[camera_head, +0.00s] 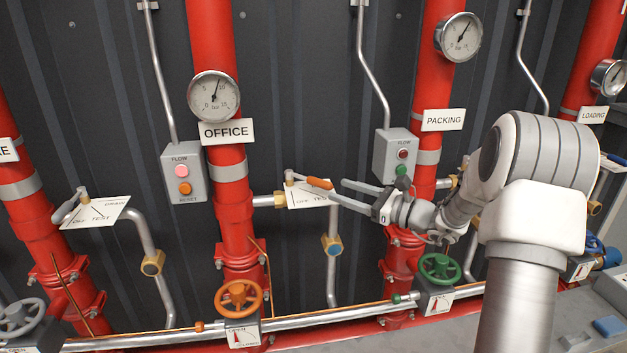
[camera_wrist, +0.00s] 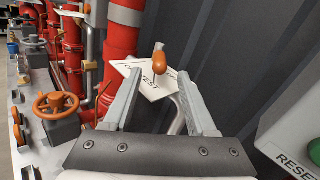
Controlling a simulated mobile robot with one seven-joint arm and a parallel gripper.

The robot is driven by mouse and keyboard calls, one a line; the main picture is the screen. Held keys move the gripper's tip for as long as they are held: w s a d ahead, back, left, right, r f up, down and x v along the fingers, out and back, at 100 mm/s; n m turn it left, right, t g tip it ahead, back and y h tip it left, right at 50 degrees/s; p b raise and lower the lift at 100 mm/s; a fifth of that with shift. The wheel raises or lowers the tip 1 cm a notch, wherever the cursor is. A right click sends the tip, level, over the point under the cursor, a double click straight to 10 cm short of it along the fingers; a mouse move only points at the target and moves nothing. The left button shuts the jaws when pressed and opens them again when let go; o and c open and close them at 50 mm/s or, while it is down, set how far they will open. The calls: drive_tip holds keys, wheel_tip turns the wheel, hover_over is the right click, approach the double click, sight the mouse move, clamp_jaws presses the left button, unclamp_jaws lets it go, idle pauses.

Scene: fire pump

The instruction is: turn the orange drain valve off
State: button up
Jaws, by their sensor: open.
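The orange drain valve lever (camera_head: 320,183) sits on the pipe branching right from the red OFFICE riser. Its orange grip points right in the head view, above a white plate (camera_head: 301,197) marked OFF and TEST. In the wrist view the lever (camera_wrist: 158,62) stands over the plate (camera_wrist: 150,84), between the fingertips in the picture. My gripper (camera_head: 338,188) is open, its fingers reaching left to the lever's free end. In the wrist view the gripper (camera_wrist: 161,76) shows both fingers apart and empty. I cannot tell whether a finger touches the lever.
An orange handwheel (camera_head: 238,299) is low on the OFFICE riser (camera_head: 228,185), a green one (camera_head: 439,268) on the PACKING riser. A FLOW box (camera_head: 397,155) is close above my gripper; its RESET face (camera_wrist: 300,140) is at the wrist view's right. Another grey-handled lever (camera_head: 72,207) is at left.

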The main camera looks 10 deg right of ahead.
sight(309, 180)
drive_tip(key=p+x, duration=0.1)
drive_tip(key=x, duration=0.8)
drive_tip(key=shift+w+a, duration=0.1)
clamp_jaws()
idle(1.1)
